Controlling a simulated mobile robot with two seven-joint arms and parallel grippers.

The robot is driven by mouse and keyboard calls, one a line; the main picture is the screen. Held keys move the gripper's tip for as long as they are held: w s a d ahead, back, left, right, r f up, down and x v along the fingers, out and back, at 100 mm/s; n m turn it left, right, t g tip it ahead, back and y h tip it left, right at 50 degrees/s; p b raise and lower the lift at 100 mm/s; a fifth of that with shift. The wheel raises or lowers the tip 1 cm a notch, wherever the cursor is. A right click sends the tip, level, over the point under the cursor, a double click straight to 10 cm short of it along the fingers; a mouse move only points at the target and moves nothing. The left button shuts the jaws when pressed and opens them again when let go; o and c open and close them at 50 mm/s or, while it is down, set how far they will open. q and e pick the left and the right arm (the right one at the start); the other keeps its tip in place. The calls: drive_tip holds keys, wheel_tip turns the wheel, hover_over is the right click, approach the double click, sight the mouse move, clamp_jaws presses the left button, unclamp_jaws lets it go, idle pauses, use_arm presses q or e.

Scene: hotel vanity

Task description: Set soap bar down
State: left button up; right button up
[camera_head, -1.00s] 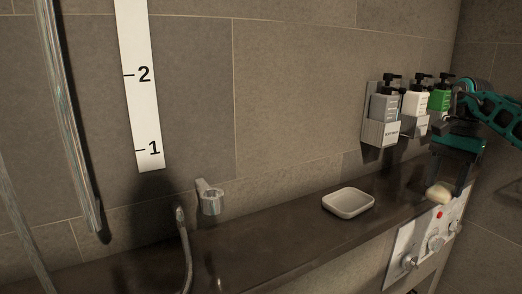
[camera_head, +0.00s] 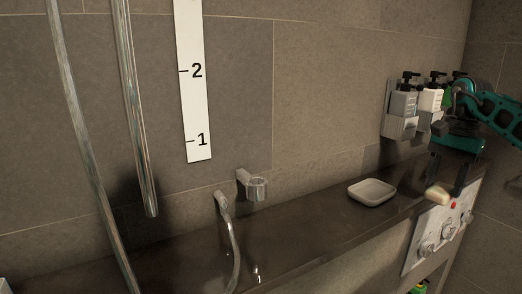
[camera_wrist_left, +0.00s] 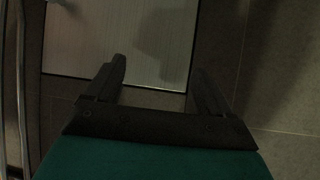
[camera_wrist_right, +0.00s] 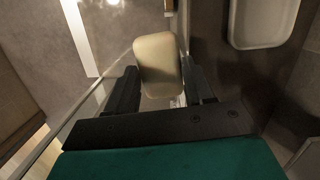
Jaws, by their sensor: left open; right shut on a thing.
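The cream soap bar (camera_head: 437,195) is held in my right gripper (camera_head: 447,180) in the head view, near the front edge of the dark shelf at the right. In the right wrist view the soap bar (camera_wrist_right: 158,65) sits between the two fingers of my right gripper (camera_wrist_right: 162,88). A white soap dish (camera_head: 371,192) stands on the shelf, left of the held soap; it also shows at the upper right of the right wrist view (camera_wrist_right: 262,22). The dish looks empty. My left gripper (camera_wrist_left: 157,80) is open and empty in the left wrist view; it is out of the head view.
Wall-mounted pump bottles (camera_head: 402,100) hang behind the shelf, near my right arm. A control panel with knobs (camera_head: 432,232) is on the shelf's front. The dark shelf (camera_head: 312,222) is clear between hose and dish.

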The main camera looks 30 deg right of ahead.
drive_tip(key=w+a+n, duration=0.3)
drive_tip(key=a+n, duration=0.1)
drive_tip(key=a, duration=1.1)
drive_tip(key=w+a+n+g+h, duration=0.1)
drive_tip(key=w+a+n, duration=0.2)
drive_tip(key=a, duration=1.2)
drive_tip(key=w+a+n, duration=0.3)
drive_tip(key=a+n, duration=0.3)
drive_tip(key=a, duration=0.9)
drive_tip(key=shift+w+f+n, duration=0.3)
